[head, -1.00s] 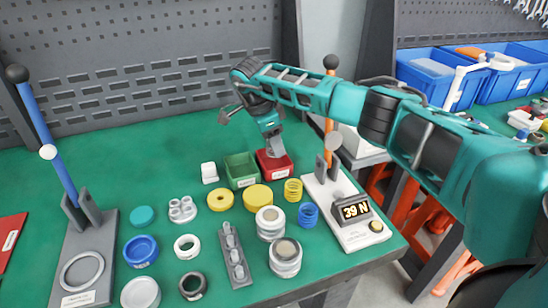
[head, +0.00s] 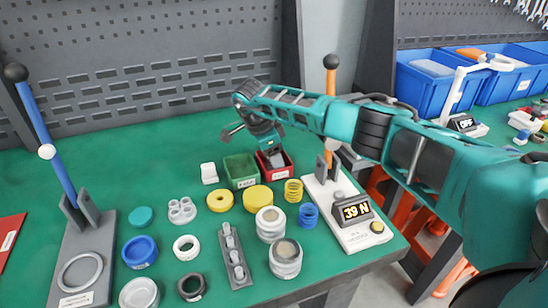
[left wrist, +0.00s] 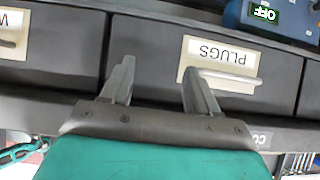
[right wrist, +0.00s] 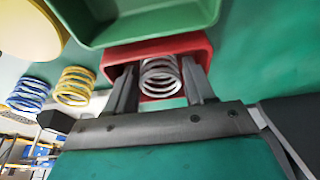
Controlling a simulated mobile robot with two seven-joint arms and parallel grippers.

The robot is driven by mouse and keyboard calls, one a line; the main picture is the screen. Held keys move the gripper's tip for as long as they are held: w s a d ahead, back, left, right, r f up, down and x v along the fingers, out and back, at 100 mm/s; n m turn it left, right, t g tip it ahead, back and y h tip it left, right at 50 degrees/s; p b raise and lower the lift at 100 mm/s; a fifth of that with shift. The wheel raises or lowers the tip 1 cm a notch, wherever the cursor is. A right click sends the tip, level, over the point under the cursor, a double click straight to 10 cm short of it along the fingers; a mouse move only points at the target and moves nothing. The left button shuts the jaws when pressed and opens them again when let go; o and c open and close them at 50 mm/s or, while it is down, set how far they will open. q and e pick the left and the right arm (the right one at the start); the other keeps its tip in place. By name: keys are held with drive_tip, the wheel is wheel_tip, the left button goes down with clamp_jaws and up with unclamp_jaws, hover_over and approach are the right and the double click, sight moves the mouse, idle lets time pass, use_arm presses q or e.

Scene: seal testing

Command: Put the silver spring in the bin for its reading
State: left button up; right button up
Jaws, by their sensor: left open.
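The silver spring (right wrist: 160,76) lies in the small red bin (right wrist: 201,42) and shows between my right fingers in the right wrist view. My right gripper (right wrist: 160,88) has its fingers apart on either side of the spring, with a slight gap. In the head view the right gripper (head: 270,149) is just above the red bin (head: 288,173), partly covering it. The green bin (head: 241,172) stands left of it. The tester's display (head: 356,211) reads 39 N. My left gripper (left wrist: 158,88) is open and empty in front of a drawer labelled PLUGS (left wrist: 222,62).
A yellow spring (head: 293,190) and a blue spring (head: 308,215) stand between the bins and the tester. Yellow discs, white-and-grey jars and rings crowd the table's front. The tester's orange lever (head: 330,100) stands upright right of the bins. The back left of the table is clear.

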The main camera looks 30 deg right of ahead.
drive_tip(key=shift+a+r, duration=0.1)
drive_tip(key=shift+r, duration=0.4)
use_arm(q)
drive_tip(key=shift+s+a+p, duration=0.2)
drive_tip(key=shift+p, duration=0.25)
use_arm(e)
drive_tip(key=v, duration=1.1)
use_arm(q)
drive_tip(key=shift+r, duration=0.25)
use_arm(e)
drive_tip(key=shift+a, duration=0.15)
